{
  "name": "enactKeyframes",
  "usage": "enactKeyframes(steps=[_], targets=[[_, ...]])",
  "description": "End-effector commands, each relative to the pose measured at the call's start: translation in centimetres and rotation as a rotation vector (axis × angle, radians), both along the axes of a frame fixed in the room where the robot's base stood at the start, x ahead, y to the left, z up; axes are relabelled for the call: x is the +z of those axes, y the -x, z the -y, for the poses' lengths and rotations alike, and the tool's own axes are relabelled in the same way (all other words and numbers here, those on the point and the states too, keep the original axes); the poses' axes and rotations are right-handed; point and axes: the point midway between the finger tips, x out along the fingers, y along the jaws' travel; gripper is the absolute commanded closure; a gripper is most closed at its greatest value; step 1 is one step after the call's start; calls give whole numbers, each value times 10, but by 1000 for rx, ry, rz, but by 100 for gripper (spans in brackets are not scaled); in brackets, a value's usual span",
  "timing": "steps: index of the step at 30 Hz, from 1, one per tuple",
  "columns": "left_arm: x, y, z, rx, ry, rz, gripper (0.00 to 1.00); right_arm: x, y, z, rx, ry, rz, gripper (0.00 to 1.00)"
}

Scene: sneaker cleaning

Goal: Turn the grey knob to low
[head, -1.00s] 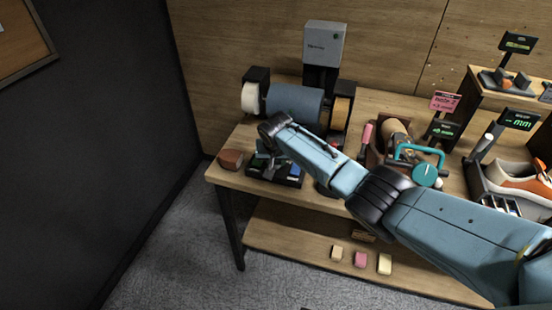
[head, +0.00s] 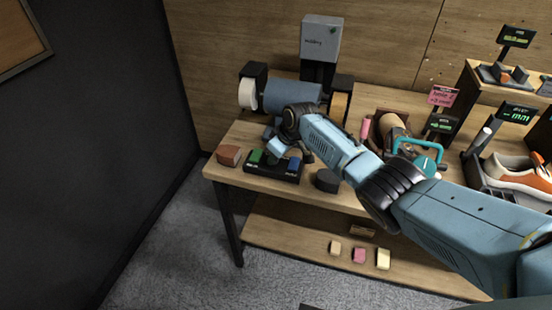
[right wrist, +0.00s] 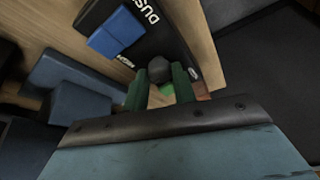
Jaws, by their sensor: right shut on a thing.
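The grey knob (right wrist: 159,68) is a dark round piece between my fingertips in the right wrist view. It sits on a black control panel (right wrist: 150,45) with white lettering; in the head view this panel (head: 274,173) lies near the table's front left edge. My right gripper (head: 272,155) reaches down over the panel and is shut on the knob; its dark green fingers (right wrist: 160,82) flank it. The panel also carries a green piece (head: 256,156) and a blue piece (head: 294,163). The knob's pointer and the low mark cannot be made out. My left gripper is out of view.
A sneaker (head: 515,172) stands far right.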

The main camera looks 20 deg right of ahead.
Motion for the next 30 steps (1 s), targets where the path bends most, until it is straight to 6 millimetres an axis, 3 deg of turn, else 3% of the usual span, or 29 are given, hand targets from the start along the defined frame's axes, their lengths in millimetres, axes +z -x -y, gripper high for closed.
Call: enactKeyframes(steps=[12,29,30], targets=[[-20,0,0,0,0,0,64,-2,-1,2,187,1,-1,96],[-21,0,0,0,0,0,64,-1,0,2,214,3,-2,96],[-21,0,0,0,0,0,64,-1,0,2,214,3,-2,68]])
